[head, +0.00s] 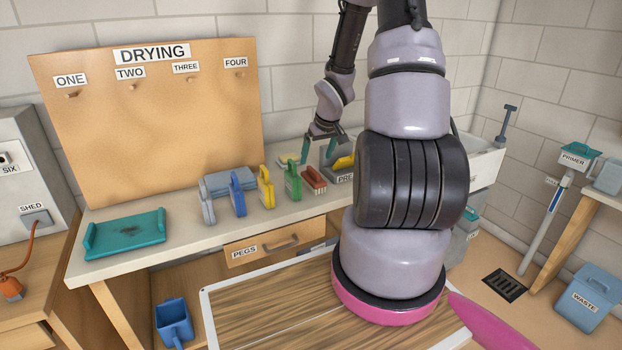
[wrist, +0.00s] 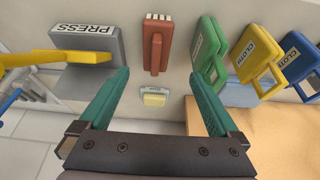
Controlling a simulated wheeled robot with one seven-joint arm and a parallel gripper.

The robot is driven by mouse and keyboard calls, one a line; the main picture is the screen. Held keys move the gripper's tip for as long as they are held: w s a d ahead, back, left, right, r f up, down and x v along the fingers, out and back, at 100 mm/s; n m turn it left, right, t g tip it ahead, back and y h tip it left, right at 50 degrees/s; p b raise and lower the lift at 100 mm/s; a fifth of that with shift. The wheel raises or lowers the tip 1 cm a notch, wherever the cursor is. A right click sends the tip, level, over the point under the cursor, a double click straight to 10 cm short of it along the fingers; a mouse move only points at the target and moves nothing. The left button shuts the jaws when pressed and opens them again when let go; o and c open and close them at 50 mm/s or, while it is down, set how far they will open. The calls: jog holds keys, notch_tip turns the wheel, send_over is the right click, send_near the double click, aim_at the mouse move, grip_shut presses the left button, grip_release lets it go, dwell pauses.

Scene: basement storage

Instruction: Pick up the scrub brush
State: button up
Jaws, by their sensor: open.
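The scrub brush (head: 314,176) has a red-brown body and pale bristles. It stands on the counter between a green cloth holder (head: 293,181) and the grey press (head: 342,178). The wrist view shows the brush (wrist: 157,42) whole, beyond the fingertips and roughly in line with the gap between them. My gripper (head: 318,150) is open and empty, with teal fingers, above the back of the counter behind the brush. In the wrist view my gripper (wrist: 160,78) has a small cream and yellow block (wrist: 153,97) showing between its fingers. The fingers appear apart from the brush.
Yellow (head: 266,187) and blue (head: 237,194) cloth holders stand left of the green one. The press has a yellow handle (wrist: 72,60) close to one finger. A teal tray (head: 125,234) lies at the counter's left. A DRYING board (head: 150,120) stands at the back.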

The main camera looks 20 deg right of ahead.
aim_at(314, 170)
jog(key=x, duration=0.9)
jog(key=shift+w+d+f, duration=0.15)
jog(key=shift+w+d, duration=0.05)
jog(key=shift+d, duration=0.2)
jog(key=c, duration=1.5)
notch_tip(314, 170, up, 10)
jog(key=shift+r, duration=0.1)
